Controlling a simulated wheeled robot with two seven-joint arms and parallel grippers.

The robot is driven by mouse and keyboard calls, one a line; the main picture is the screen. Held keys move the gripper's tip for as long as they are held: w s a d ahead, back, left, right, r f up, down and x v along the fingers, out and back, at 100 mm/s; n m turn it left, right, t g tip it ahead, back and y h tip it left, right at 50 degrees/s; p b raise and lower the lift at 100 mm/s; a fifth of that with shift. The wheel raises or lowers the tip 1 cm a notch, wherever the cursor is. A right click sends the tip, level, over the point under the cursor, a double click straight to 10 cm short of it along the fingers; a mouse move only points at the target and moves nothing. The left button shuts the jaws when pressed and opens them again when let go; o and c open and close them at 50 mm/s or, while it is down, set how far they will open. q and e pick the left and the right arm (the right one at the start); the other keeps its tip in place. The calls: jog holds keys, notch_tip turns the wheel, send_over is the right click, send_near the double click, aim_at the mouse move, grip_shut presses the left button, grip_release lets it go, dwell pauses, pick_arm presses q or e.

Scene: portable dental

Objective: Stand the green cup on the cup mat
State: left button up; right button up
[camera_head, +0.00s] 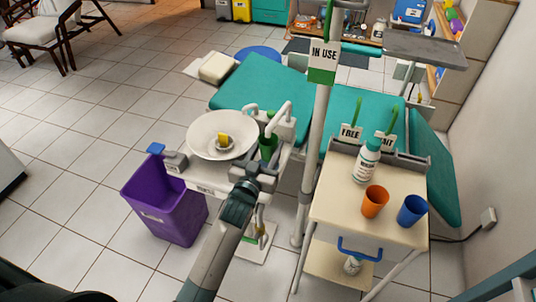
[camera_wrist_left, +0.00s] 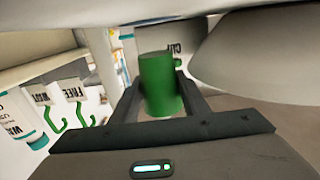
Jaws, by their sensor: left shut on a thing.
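The green cup (camera_head: 268,147) is beside the white basin (camera_head: 207,147), to its right, at the spittoon unit. My left gripper (camera_head: 262,165) reaches up from below and is shut on the cup. In the left wrist view the cup (camera_wrist_left: 160,80) stands roughly upright between the two fingers of the left gripper (camera_wrist_left: 163,100). I cannot make out the cup mat; the cup and gripper cover the spot below them. I cannot tell whether the cup's base touches a surface. My right gripper is not in view.
A white spout (camera_head: 280,116) curves close above the cup. A purple bin (camera_head: 165,205) stands at the left. A pole with an IN USE sign (camera_head: 323,62) rises just right. The cart (camera_head: 335,205) carries an orange cup (camera_head: 375,201), a blue cup (camera_head: 412,210) and a white bottle (camera_head: 366,162).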

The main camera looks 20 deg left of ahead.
aim_at(266, 160)
pick_arm(q)
jog(key=shift+f, duration=0.1)
jog(key=shift+f, duration=1.65)
jog(key=shift+f, duration=0.15)
jog(key=o, duration=1.1)
jog(key=shift+s, duration=0.1)
jog(key=s, duration=1.2)
jog(key=shift+a+r+b, duration=0.2)
jog(key=shift+b, duration=0.2)
jog(key=shift+w, duration=0.1)
